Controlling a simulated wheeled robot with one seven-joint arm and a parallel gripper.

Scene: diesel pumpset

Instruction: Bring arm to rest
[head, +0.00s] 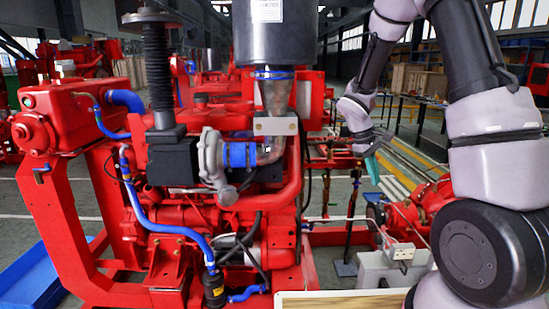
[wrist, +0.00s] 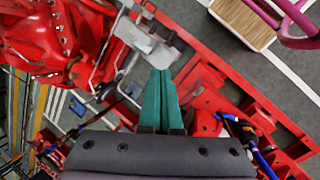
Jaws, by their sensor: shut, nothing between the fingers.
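My gripper (head: 372,168) hangs from my grey and black arm right of the engine in the head view, pointing down. Its teal fingers (wrist: 160,98) are together in the wrist view, with nothing between them. They are above the red frame and apart from the engine in the head view. The red diesel pumpset (head: 225,215) fills the left and middle of the head view, with blue hoses and a dark cylinder on top. In the wrist view a red casting (wrist: 50,38) lies at the upper left.
A grey bracket block (head: 385,268) stands low at the right of the head view, and a grey fitting also shows in the wrist view (wrist: 147,42). A wooden-topped box (wrist: 243,22) is at the upper right. A blue tray (head: 40,280) lies at the lower left.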

